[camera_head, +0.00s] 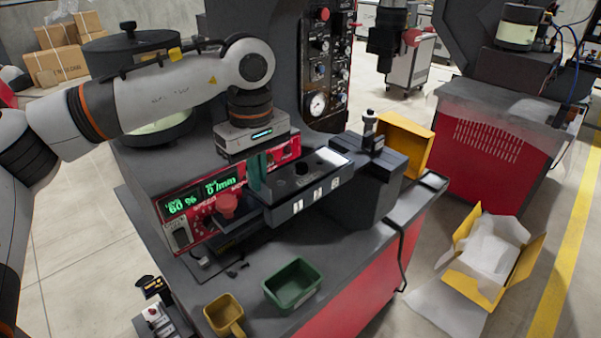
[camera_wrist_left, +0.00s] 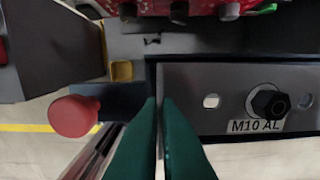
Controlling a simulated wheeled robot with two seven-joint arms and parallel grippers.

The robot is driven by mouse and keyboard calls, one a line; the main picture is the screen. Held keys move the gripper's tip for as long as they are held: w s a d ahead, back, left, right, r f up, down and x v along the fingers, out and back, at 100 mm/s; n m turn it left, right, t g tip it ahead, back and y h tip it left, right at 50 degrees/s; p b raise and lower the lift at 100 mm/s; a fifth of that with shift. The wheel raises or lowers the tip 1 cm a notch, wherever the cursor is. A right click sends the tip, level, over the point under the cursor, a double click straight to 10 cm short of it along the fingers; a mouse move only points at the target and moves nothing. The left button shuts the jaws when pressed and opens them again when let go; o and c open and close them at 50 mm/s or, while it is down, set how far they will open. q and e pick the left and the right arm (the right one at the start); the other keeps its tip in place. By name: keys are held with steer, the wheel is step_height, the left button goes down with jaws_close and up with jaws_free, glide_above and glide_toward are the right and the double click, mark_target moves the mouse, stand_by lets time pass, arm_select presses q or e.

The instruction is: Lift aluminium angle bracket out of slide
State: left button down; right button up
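The aluminium angle bracket (camera_wrist_left: 190,118) shows in the left wrist view as a grey plate with holes, a dark hex bolt (camera_wrist_left: 270,103) and the label "M10 AL". A thin pale upright edge stands at its left end. My left gripper (camera_wrist_left: 160,102) has its green fingers close on both sides of that edge, with almost no gap. In the head view my left gripper (camera_head: 259,180) points down at the left end of the dark slide (camera_head: 310,190). The bracket looks seated in the slide; its underside is hidden. My right gripper is in neither view.
A red mushroom button (camera_head: 227,204) stands left of the slide; it also shows in the wrist view (camera_wrist_left: 73,115). A green bin (camera_head: 293,285) and a yellow scoop-like bin (camera_head: 224,314) sit on the front bench. A dark block (camera_head: 365,185) stands right of the slide.

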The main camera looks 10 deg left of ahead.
arm_select(q)
steer(key=shift+r+p, duration=1)
steer(key=shift+r, duration=0.7)
